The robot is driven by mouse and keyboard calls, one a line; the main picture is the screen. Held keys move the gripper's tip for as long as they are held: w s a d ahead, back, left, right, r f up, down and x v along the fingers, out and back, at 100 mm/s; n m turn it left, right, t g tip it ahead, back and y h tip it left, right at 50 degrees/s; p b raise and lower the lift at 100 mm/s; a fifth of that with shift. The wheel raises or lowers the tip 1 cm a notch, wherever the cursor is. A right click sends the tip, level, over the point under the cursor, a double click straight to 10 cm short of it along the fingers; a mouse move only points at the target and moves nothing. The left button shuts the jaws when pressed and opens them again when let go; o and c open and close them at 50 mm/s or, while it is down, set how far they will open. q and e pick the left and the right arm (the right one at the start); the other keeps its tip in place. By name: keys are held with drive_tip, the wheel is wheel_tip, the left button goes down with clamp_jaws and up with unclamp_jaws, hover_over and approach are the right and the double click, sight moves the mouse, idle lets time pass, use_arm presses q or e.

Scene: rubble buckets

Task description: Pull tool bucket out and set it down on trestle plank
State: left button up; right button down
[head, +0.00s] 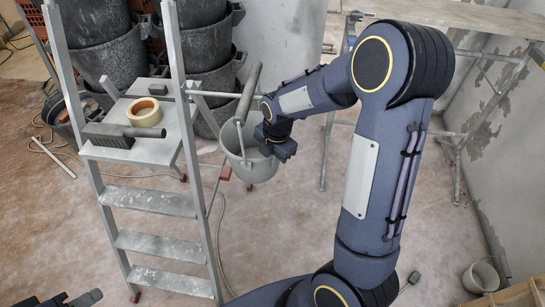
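A light grey bucket (238,168) hangs or stands just right of the stepladder's platform; what supports it is unclear. A grey rod-like grip (248,94) rises at a tilt above its rim. My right gripper (284,148) is at the bucket's right rim, pointing down, and covers part of it. Its fingers are too small and dark to tell whether they are open or touch the bucket. The trestle plank (450,14) lies across metal trestles at the top right; its visible part looks bare. My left gripper (78,299) shows only partly at the bottom left edge.
The stepladder (150,201) holds a tape roll (145,112) and a grey block-like tool (122,136). Stacked dark buckets (107,52) stand behind it. Trestle legs (458,165) stand near the right wall. A small bucket (481,277) is at the lower right. The middle floor is mostly clear.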

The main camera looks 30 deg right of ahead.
drive_tip(key=shift+r, duration=0.2)
drive_tip(key=shift+r+p, duration=0.8)
drive_tip(key=shift+r, duration=0.1)
drive_tip(key=shift+s+d, duration=0.15)
drive_tip(key=shift+d, duration=0.15)
drive_tip(key=shift+s+d, duration=0.7)
drive_tip(key=shift+d, duration=0.15)
drive_tip(key=shift+s+d+b, duration=0.15)
drive_tip(key=shift+s+d, duration=0.7)
drive_tip(key=shift+d, duration=0.25)
drive_tip(key=shift+s+d+b, duration=0.15)
drive_tip(key=shift+s+d, duration=0.65)
drive_tip(key=shift+d, duration=0.3)
